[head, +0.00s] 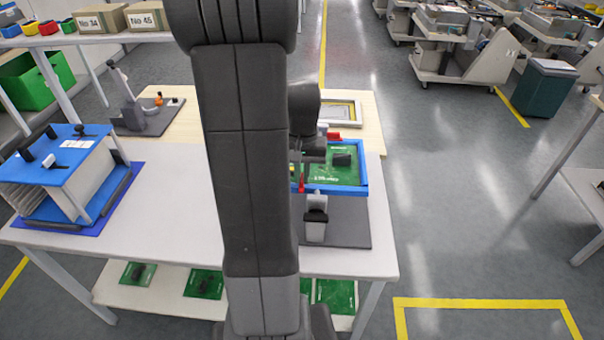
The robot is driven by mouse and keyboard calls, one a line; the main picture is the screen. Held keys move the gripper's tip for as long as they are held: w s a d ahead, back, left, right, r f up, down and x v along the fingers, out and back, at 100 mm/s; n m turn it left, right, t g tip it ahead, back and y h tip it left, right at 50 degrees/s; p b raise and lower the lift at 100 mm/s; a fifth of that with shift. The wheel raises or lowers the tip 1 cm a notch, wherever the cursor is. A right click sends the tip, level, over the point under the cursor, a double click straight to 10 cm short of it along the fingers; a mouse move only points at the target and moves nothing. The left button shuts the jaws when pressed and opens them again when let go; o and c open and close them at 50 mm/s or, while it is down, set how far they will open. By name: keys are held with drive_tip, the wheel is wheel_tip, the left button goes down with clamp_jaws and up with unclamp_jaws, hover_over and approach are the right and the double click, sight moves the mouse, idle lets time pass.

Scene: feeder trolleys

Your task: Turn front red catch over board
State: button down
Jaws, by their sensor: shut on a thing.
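A green circuit board (325,170) lies in a blue frame (362,172) on a dark grey base (345,225) at the right of the white table. A red catch (333,135) shows at the frame's back edge. The front red catch (302,184) shows as a small red piece at the frame's front left, partly hidden by my arm. My gripper (309,168) is low over the left part of the board, shut, with its tips close to the front catch. My arm hides the frame's left side and most of the grip. I cannot tell the catch's exact angle.
A grey clamp-like block (316,222) stands just in front of the frame. A white-framed panel (343,113) lies behind it. A blue-topped rack (62,155) stands at the table's left. The white table (180,215) between is clear. Green boards lie on the lower shelf.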

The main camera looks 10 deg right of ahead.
sight(302, 177)
drive_tip(key=c, duration=1.5)
unclamp_jaws()
drive_tip(key=shift+c, duration=0.2)
drive_tip(key=shift+r, duration=0.15)
wheel_tip(302, 177, up, 14)
drive_tip(key=shift+f, duration=0.2)
drive_tip(key=shift+f, duration=0.15)
wheel_tip(302, 177, down, 14)
drive_tip(key=shift+r, duration=0.25)
